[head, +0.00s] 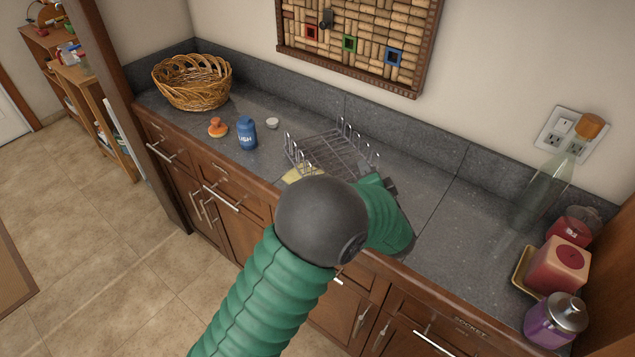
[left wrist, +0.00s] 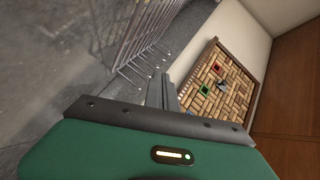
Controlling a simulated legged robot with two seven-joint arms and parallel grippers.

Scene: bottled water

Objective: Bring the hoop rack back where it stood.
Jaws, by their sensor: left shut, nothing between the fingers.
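The hoop rack (head: 328,152), a metal wire rack with upright hoops, stands on the grey counter near its middle. My left gripper (head: 389,185) is just to the right of the rack, shut and empty. My forearm hides part of the rack's near right side. In the left wrist view the rack (left wrist: 147,32) shows at the top, beyond the shut fingers (left wrist: 168,92). I cannot tell whether the fingers touch it. My right gripper is not in view.
A yellow item (head: 299,174) lies at the rack's near left. A blue bottle (head: 247,134), an orange item (head: 217,128), a small white cup (head: 272,123) and a basket (head: 193,83) stand left. A glass bottle (head: 545,190) and jars (head: 556,318) stand right. Counter (head: 460,225) between is clear.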

